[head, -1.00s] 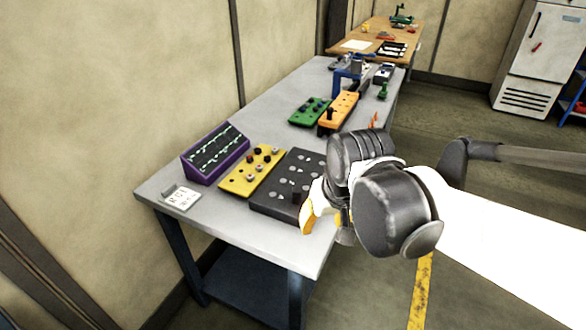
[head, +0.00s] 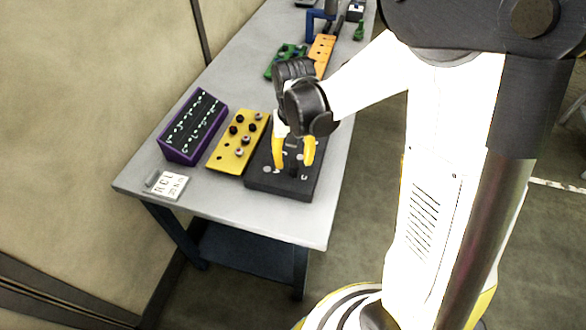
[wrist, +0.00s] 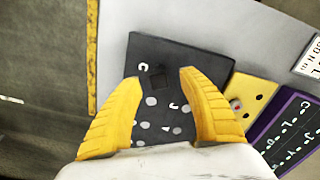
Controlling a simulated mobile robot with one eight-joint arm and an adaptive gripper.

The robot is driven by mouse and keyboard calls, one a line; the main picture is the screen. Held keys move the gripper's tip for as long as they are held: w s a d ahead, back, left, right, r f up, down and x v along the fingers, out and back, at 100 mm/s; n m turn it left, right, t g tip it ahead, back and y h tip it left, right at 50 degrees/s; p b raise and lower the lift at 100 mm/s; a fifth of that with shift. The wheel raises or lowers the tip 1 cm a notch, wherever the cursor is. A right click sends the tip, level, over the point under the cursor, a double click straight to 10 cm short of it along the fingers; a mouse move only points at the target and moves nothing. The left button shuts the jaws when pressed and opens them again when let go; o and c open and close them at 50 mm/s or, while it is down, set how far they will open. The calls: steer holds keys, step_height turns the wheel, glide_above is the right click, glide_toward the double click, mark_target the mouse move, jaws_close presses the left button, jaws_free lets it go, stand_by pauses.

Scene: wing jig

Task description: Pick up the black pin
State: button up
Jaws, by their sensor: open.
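The black board (head: 262,183) lies on the grey table, with pale round spots and letters on top. A dark, square-topped pin (wrist: 157,82) stands near one end of the black board in the wrist view; it is hard to tell from the board. In the head view the pin (head: 295,170) is a dark shape between the fingers. My gripper (head: 294,165) is over the black board, pointing down, its yellow fingers spread on either side of the pin. In the wrist view my gripper (wrist: 160,78) is open, with the pin between the fingertips and no contact visible.
A yellow board (head: 225,155) with black and grey pins is left of the black board. A purple-edged rack (head: 192,128) and a white label card (head: 167,185) lie farther left. Green (head: 284,60) and orange (head: 321,54) boards are behind. The table front is bare.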

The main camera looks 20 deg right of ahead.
mark_target(294, 163)
steer(key=f, duration=0.1)
steer(key=f+b, duration=0.1)
steer(key=f, duration=0.1)
steer(key=f+b, duration=0.1)
steer(key=f, duration=0.1)
steer(key=shift+w+d+f, duration=0.15)
steer(key=shift+w+d, duration=0.05)
steer(key=shift+w, duration=0.05)
jaws_close()
